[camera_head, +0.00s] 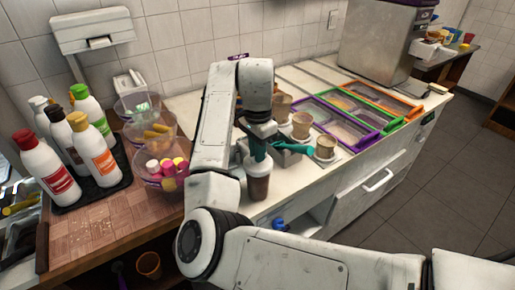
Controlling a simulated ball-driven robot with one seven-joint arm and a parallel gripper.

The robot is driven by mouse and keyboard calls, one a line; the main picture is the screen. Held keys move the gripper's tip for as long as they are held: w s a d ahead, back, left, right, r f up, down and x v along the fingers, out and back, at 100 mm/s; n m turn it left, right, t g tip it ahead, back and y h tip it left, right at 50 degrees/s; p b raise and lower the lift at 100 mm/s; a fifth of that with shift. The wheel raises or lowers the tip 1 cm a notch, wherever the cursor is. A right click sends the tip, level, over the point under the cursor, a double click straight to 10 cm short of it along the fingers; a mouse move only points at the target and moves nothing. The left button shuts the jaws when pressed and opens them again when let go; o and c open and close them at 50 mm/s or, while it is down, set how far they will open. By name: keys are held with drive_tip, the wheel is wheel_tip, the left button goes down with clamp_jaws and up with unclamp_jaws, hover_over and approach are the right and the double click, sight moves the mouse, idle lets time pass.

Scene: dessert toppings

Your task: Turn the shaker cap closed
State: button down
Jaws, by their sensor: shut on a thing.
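The shaker (259,187) stands upright near the front edge of the pale counter, with dark brown contents showing through its side. Its pale cap (258,166) is at the top, partly covered by my gripper. My gripper (259,155) points down from above and is shut on the cap. The fingertips are small and partly hidden by the wrist, so the exact contact and the cap's turn position cannot be made out.
Cups stand in a holder (326,147) right of the shaker, with a teal-handled tool (293,147) close by. Orange, green and purple framed bins (340,119) lie behind. Clear bowls (150,139) and sauce bottles (48,168) stand at left on the wooden counter (98,222).

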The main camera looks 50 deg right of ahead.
drive_tip(key=shift+m, duration=0.5)
drive_tip(key=c, duration=1.2)
unclamp_jaws()
drive_tip(key=shift+o, duration=0.2)
wheel_tip(320, 180, up, 11)
drive_tip(key=p, duration=0.1)
drive_tip(key=shift+f, duration=0.15)
